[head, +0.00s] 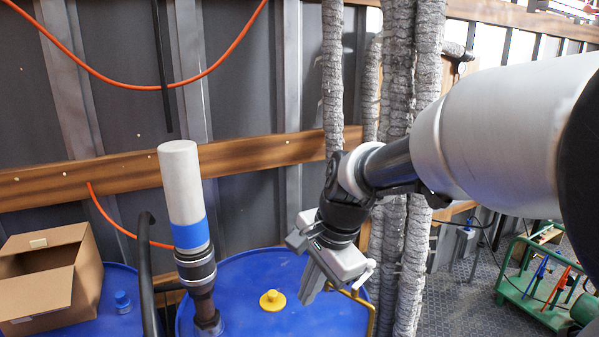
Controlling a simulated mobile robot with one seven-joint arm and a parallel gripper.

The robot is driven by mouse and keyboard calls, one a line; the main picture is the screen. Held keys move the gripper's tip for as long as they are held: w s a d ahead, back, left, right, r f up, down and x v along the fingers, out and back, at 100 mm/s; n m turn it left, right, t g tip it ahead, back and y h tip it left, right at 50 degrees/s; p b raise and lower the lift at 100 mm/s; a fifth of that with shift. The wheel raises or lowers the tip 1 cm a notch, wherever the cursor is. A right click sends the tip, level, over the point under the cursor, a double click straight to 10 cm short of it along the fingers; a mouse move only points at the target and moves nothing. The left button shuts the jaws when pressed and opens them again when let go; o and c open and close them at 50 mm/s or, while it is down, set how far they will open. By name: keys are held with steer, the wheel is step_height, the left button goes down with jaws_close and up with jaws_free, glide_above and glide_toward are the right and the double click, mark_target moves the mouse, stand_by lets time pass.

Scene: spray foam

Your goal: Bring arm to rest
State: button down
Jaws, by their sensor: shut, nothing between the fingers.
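My gripper (316,281) is at the end of my arm, which reaches in from the right. Its fingers are shut with nothing between them and point down. It hangs in front of the right part of a blue drum (250,292); how far above the lid it is, I cannot tell. No spray foam can shows in the gripper.
A cardboard box (38,290) sits on another blue drum at the left. A white-and-blue cylinder (185,200) stands between. A yellow cap (272,300) is on the drum lid. Grey wrapped pipes (398,110) rise behind my gripper. A green cart (535,285) stands right.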

steer(key=s+d+r+n+t+h+p, duration=0.1)
steer(key=s+d+r+n+t, duration=0.1)
steer(key=s+d+r+n, duration=0.35)
steer(key=s+d+r+n+t+h+p, duration=0.1)
steer(key=s+d+r+n+t+h, duration=0.15)
steer(key=s+d+n, duration=0.4)
steer(key=w+a+f+m+t+b, duration=0.1)
steer(key=w+f+b, duration=0.1)
steer(key=w+f, duration=0.85)
steer(key=w+a+f+g+y+b, duration=0.1)
steer(key=a+f+y+b, duration=0.1)
steer(key=a+f, duration=0.5)
steer(key=w+a+f+y+b, duration=0.2)
steer(key=a+f, duration=0.5)
steer(key=a, duration=0.1)
steer(key=w+a+f+n+g+y+b, duration=0.1)
steer(key=a+f+y+b, duration=0.1)
steer(key=a+f, duration=0.6)
steer(key=shift+w+g+y, duration=0.25)
steer(key=shift+w+g, duration=0.1)
steer(key=shift+a+r+b, duration=0.15)
steer(key=shift+a+r, duration=0.05)
steer(key=shift+a, duration=0.45)
steer(key=shift+a+r+b, duration=0.15)
steer(key=shift+a, duration=0.45)
steer(key=shift+w+a+r, duration=0.1)
steer(key=shift+a, duration=0.55)
